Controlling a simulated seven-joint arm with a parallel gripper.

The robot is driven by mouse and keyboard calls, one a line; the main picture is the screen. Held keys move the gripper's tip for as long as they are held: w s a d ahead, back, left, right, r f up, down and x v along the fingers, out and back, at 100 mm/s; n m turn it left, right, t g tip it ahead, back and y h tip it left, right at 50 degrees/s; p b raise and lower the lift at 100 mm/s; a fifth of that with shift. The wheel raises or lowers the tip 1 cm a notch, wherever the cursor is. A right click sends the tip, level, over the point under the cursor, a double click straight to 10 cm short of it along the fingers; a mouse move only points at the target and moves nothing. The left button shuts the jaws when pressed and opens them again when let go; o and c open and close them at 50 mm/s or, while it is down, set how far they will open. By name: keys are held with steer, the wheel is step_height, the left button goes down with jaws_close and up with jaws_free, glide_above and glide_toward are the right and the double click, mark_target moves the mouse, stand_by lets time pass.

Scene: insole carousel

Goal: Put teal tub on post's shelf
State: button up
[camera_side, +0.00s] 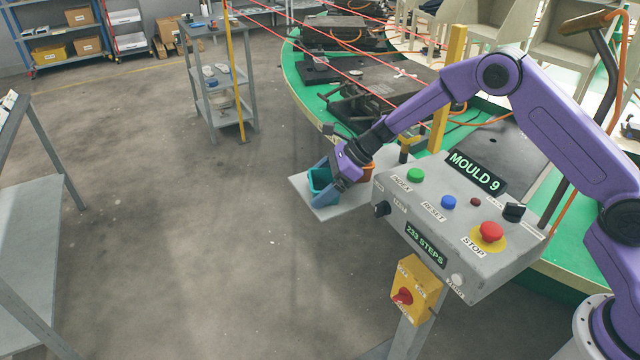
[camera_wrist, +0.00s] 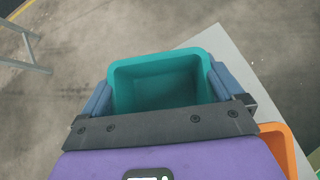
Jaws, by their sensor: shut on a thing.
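The teal tub (camera_side: 319,181) is an open-topped square tub at the left end of the post's shelf (camera_side: 299,183), a flat light-grey plate behind the control box. My gripper (camera_side: 328,183) is shut on it, with a blue-grey finger on either side. In the wrist view the teal tub (camera_wrist: 162,84) is upright and looks empty, between the fingers of my gripper (camera_wrist: 160,88). The shelf (camera_wrist: 228,50) shows to the right of and below the tub there. I cannot tell whether the tub's base touches the shelf.
An orange tub (camera_side: 368,166) stands on the shelf behind my gripper; it also shows in the wrist view (camera_wrist: 276,140). The control box (camera_side: 455,215) with buttons is close on the right. The green carousel (camera_side: 297,75) and red ropes lie behind. Open floor is left of the shelf.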

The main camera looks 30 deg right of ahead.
steer(key=o, duration=0.7)
steer(key=shift+f, duration=0.1)
steer(key=shift+c, duration=0.2)
steer(key=shift+r, duration=0.3)
steer(key=v, duration=0.3)
steer(key=shift+r, duration=0.3)
step_height(320, 180, up, 6)
steer(key=shift+r, duration=0.2)
